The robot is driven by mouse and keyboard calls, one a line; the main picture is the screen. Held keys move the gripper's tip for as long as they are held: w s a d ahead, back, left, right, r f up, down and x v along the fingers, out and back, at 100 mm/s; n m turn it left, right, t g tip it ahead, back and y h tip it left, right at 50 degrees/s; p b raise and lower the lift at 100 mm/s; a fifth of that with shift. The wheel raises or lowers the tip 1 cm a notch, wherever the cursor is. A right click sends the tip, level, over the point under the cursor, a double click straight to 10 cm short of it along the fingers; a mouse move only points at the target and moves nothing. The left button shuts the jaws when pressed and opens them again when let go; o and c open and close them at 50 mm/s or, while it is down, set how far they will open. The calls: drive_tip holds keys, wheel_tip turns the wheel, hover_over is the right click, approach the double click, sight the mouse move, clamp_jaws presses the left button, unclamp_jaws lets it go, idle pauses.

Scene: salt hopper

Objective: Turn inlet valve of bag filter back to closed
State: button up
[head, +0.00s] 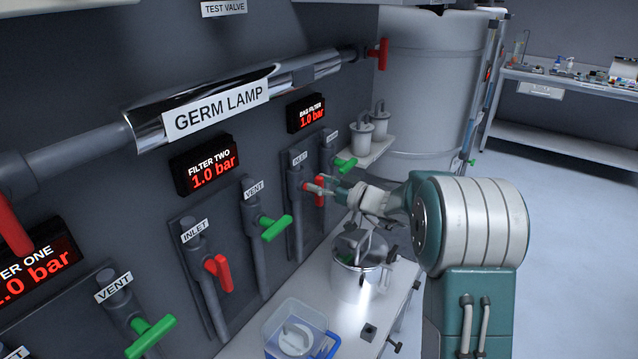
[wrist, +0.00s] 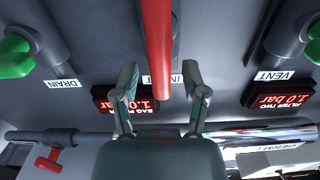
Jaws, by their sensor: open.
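The bag filter inlet valve has a red handle (head: 320,192) on a grey vertical pipe (head: 295,215) under an INLET label. In the wrist view, which is upside down, the red handle (wrist: 157,45) comes in from the top edge and its end lies between my two fingers. My gripper (head: 313,188) is open around the handle; in the wrist view (wrist: 160,80) a gap shows beside each finger. I cannot tell whether a finger touches it. The bag filter display (head: 306,113) reads 1.0 bar.
A green-handled valve (head: 345,164) stands just right of the inlet. Filter two's green vent handle (head: 276,228) and red inlet handle (head: 218,272) are to the left.

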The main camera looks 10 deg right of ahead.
drive_tip(key=shift+w+a, duration=0.1)
drive_tip(key=shift+a, duration=0.05)
clamp_jaws()
